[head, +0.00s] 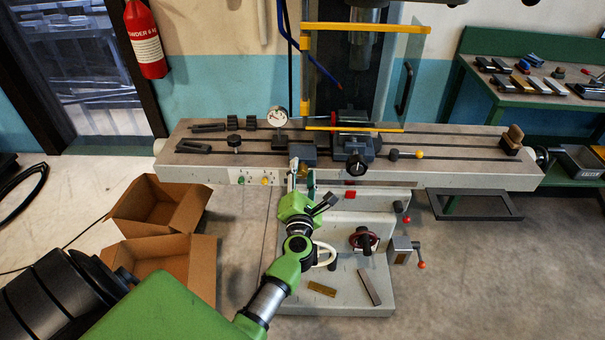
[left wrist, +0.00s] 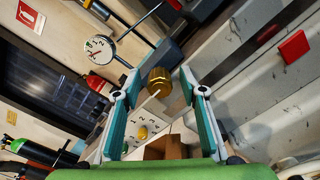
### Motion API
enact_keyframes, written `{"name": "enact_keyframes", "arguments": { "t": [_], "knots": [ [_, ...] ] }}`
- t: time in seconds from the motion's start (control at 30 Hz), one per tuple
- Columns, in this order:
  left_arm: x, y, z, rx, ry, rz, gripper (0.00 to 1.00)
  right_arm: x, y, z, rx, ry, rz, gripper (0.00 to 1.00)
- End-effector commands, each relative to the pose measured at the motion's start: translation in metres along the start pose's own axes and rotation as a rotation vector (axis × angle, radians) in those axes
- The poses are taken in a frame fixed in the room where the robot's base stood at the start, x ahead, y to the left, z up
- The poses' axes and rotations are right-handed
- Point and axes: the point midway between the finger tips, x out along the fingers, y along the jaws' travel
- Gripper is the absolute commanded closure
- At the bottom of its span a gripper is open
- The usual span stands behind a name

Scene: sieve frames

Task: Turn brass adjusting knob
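The brass adjusting knob (left wrist: 160,80) is ribbed and round, and shows in the left wrist view between the fingertips of my left gripper (left wrist: 158,82). The teal fingers stand apart on either side of it, with a visible gap at each side. I cannot tell how deep the knob sits between them. In the head view my left gripper (head: 301,172) is at the front edge of the machine table (head: 460,174), below a grey block (head: 303,153). The knob cannot be made out there, as the gripper covers that spot. My right gripper is in neither view.
A dial gauge (head: 278,116) stands behind the gripper; it also shows in the left wrist view (left wrist: 98,50). A dark vise (head: 352,148) and a clear guard (head: 365,75) are to the right. Open cardboard boxes (head: 160,206) lie on the left floor.

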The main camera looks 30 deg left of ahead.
Motion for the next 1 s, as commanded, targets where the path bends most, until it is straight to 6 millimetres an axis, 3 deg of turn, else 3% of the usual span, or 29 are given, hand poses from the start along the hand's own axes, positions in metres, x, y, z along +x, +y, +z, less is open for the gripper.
{"name": "enact_keyframes", "arguments": {
  "t": [0.13,0.27,0.3,0.67,1.0],
  "knots": [
    [0.0,0.0,0.0,0.001,0.0,0.0,0.62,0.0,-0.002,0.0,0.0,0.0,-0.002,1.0],
    [0.0,0.0,0.0,0.001,0.0,0.0,0.96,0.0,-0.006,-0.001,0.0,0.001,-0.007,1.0],
    [0.0,0.0,0.0,0.001,0.0,0.0,1.0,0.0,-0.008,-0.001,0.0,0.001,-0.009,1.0],
    [-0.001,0.0,0.001,0.038,0.0,-0.001,1.0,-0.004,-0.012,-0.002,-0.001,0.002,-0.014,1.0],
    [-0.001,0.001,0.002,0.255,0.001,-0.002,1.0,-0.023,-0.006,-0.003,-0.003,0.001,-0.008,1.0]
  ]
}}
